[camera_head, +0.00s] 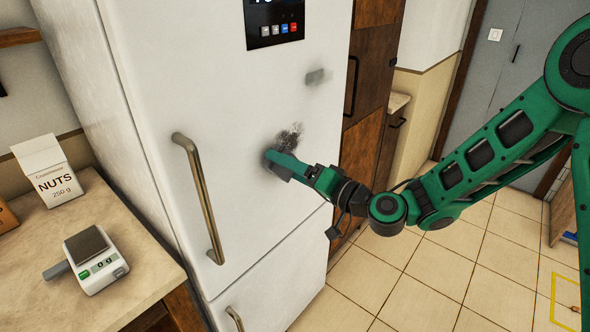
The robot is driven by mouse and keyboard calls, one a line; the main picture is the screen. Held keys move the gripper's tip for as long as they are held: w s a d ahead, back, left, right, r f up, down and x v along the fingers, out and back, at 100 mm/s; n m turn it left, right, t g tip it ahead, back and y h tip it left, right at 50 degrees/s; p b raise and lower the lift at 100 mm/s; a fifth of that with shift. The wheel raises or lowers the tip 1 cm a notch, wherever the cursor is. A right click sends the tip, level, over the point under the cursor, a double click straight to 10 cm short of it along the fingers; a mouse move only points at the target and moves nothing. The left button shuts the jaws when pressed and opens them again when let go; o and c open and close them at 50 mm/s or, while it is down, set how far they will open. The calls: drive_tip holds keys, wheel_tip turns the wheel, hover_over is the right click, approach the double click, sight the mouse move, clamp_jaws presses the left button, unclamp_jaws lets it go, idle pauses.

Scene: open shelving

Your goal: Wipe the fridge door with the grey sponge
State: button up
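The white fridge door (170,80) fills the left middle of the view, with a long brass-coloured handle (203,200). A dark, speckled smudge (291,136) is on the door, just above my gripper (274,164). My green arm reaches in from the right, and my gripper's tip is at the door surface, by the smudge's lower left edge. Whether it touches the door cannot be told. The fingers are seen from the side, and I cannot make out a grey sponge between them. A small grey-green patch (318,76) is higher on the door; I cannot tell what it is.
A control panel (273,20) is at the top of the door. Left, a counter (100,225) holds a NUTS carton (50,172) and a kitchen scale (95,260). Wooden cabinets (365,135) stand right of the fridge. The tiled floor (430,285) looks mostly clear.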

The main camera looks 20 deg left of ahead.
sight(303, 142)
drive_tip(key=shift+w+a, duration=0.25)
drive_tip(key=shift+a, duration=0.4)
drive_tip(key=shift+w+d, duration=0.8)
drive_tip(key=shift+w, duration=1.05)
drive_tip(key=shift+w+d, duration=0.75)
drive_tip(key=shift+w, duration=1.1)
drive_tip(key=shift+w+d, duration=0.8)
drive_tip(key=shift+w, duration=1.05)
drive_tip(key=shift+a, duration=0.1)
